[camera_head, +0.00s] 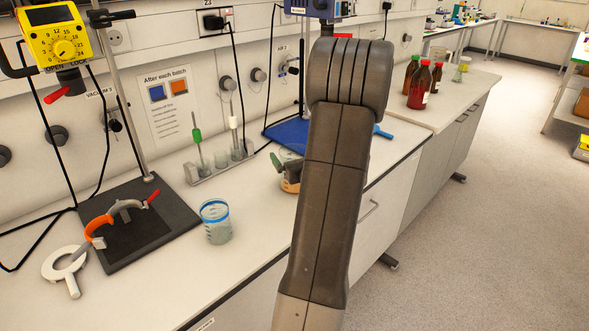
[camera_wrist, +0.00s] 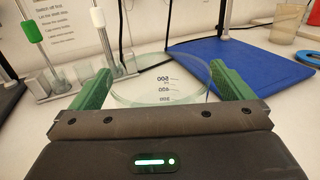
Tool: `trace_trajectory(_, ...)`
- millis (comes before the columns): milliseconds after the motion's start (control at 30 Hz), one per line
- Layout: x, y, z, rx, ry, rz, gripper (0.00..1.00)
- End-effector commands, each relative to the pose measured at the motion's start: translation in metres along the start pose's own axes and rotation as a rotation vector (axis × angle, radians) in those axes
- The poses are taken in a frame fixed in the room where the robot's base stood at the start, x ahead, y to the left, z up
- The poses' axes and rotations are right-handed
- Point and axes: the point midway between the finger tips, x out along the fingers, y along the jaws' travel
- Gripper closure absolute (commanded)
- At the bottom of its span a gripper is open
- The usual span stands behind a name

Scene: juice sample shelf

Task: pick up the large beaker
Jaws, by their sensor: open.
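The large beaker (camera_wrist: 160,93) is clear glass with graduation marks up to 500. In the wrist view it stands between the two green fingers of my gripper (camera_wrist: 161,84). The fingers are spread open, one on each side of the glass; I cannot tell whether either touches it. My gripper's dark body hides the beaker's lower part.
A blue-rimmed beaker (camera_head: 216,222) stands left of my arm. A dark stand base (camera_head: 145,222) with clamps lies at left. Red-brown bottles (camera_head: 419,88) stand on the far bench.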

Motion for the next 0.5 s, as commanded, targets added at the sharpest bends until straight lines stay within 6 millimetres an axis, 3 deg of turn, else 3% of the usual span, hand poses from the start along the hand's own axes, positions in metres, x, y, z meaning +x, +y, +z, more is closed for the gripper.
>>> trace_trajectory(133,-0.0005,-0.0002,-0.0004,0.0,0.0,0.0,0.02)
trace_trajectory(500,-0.0008,-0.0002,-0.0005,0.0,0.001,0.0,0.75)
